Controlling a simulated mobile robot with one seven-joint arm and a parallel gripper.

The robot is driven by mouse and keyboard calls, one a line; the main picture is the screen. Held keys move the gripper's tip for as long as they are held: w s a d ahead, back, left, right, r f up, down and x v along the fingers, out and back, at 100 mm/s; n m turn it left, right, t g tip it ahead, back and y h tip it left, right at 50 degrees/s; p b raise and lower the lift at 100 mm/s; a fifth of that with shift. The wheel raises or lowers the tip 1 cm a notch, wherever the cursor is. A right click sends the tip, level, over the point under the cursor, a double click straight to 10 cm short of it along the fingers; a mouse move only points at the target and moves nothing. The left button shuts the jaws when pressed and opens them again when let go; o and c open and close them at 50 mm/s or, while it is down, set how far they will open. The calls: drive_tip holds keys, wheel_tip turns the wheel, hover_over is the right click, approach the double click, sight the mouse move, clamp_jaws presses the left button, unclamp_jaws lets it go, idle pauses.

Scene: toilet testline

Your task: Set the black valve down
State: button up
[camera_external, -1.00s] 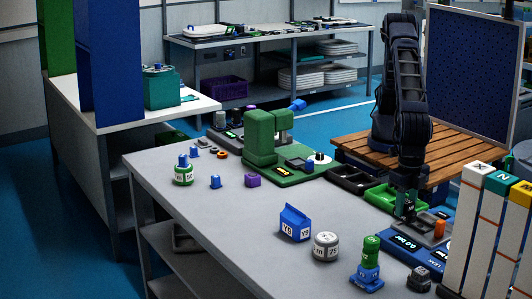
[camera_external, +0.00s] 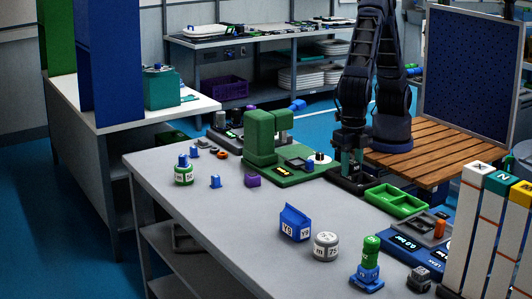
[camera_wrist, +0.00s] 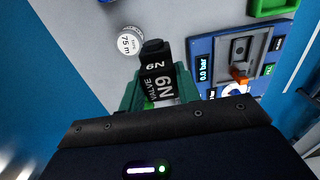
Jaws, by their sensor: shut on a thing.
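A green tray (camera_external: 397,201) lies right of the black tray. The blue panel (camera_external: 402,244) with an orange knob is further right. A green machine (camera_external: 262,142) stands close on the left. A white jar (camera_external: 326,246) and a blue carton (camera_external: 294,222) stand toward the front.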

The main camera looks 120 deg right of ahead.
drive_tip(key=s+d, duration=0.2)
drive_tip(key=d, duration=0.7)
drive_tip(key=s+d, duration=0.3)
drive_tip(key=d, duration=0.7)
drive_tip(key=s+d+f, duration=0.3)
drive_tip(key=s+d, duration=1)
drive_tip(key=d, duration=0.3)
drive_tip(key=f, duration=1.9)
drive_tip(key=shift+w+d, duration=0.1)
drive_tip(key=shift+d, duration=0.1)
drive_tip(key=o, duration=0.7)
drive_tip(key=shift+f, duration=0.1)
drive_tip(key=o, duration=0.3)
drive_tip(key=shift+o, duration=0.2)
